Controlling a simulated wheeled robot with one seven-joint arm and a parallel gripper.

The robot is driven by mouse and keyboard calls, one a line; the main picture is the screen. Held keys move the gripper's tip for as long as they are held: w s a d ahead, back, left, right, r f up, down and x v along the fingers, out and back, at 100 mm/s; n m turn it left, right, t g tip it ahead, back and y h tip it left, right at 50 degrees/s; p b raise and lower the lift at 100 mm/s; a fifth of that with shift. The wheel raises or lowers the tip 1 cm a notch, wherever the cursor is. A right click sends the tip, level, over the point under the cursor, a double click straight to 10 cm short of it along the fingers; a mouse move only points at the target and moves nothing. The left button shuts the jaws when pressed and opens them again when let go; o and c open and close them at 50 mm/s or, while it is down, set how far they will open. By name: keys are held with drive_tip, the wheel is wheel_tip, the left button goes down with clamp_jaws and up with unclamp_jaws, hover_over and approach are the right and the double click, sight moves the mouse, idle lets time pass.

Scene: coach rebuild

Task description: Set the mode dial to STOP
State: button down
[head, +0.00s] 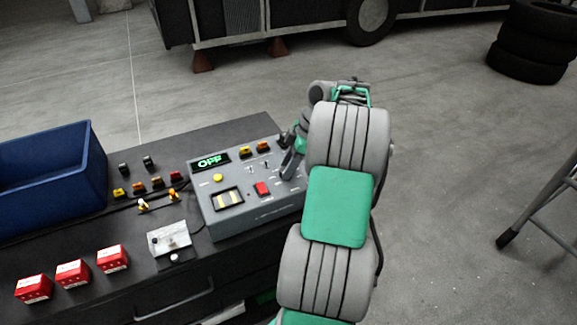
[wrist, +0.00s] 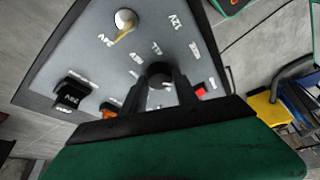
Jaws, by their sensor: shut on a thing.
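The grey control box (head: 250,213) sits on the dark bench, and its display (head: 210,161) reads OFF in green. My gripper (head: 291,166) is at the right end of its top face in the head view. In the wrist view, my gripper (wrist: 160,90) has its black fingers on either side of a round black knob, the mode dial (wrist: 160,70), and is shut on it. The dial's pointer cannot be made out. In the head view my arm and fingers hide the dial.
The box also carries a yellow button (head: 218,178), a red switch (head: 262,188) and a gauge (head: 227,199). In the wrist view, a pale-tipped toggle (wrist: 125,19) and a black rocker (wrist: 71,96) are near. A blue bin (head: 50,195) and red boxes (head: 72,273) stand left.

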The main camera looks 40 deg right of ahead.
drive_tip(key=shift+m+b, duration=0.35)
drive_tip(key=shift+m, duration=0.05)
drive_tip(key=m+b, duration=0.1)
drive_tip(key=m+t+h+b, duration=0.1)
drive_tip(key=m, duration=0.1)
drive_tip(key=shift+a+f+m+b, duration=0.15)
drive_tip(key=shift+m+b, duration=0.15)
drive_tip(key=m+h+b, duration=0.1)
drive_tip(key=m, duration=0.1)
drive_tip(key=m+h+b, duration=0.1)
drive_tip(key=m+b, duration=0.1)
drive_tip(key=m, duration=0.1)
drive_tip(key=shift+s+a+t+h, duration=0.1)
drive_tip(key=shift+a+t+h, duration=0.05)
drive_tip(key=shift+t+h, duration=0.2)
drive_tip(key=m+h+b, duration=0.1)
drive_tip(key=m, duration=0.2)
drive_tip(key=m+b, duration=0.1)
drive_tip(key=m, duration=0.1)
drive_tip(key=shift+a+m+h, duration=0.15)
drive_tip(key=shift+m+h, duration=0.2)
drive_tip(key=shift+m, duration=0.05)
drive_tip(key=shift+m+g+h, duration=0.35)
drive_tip(key=shift+m+g, duration=0.05)
drive_tip(key=shift+m, duration=0.75)
drive_tip(key=shift+m+g+h, duration=0.35)
drive_tip(key=shift+m, duration=0.8)
drive_tip(key=c, duration=1)
unclamp_jaws()
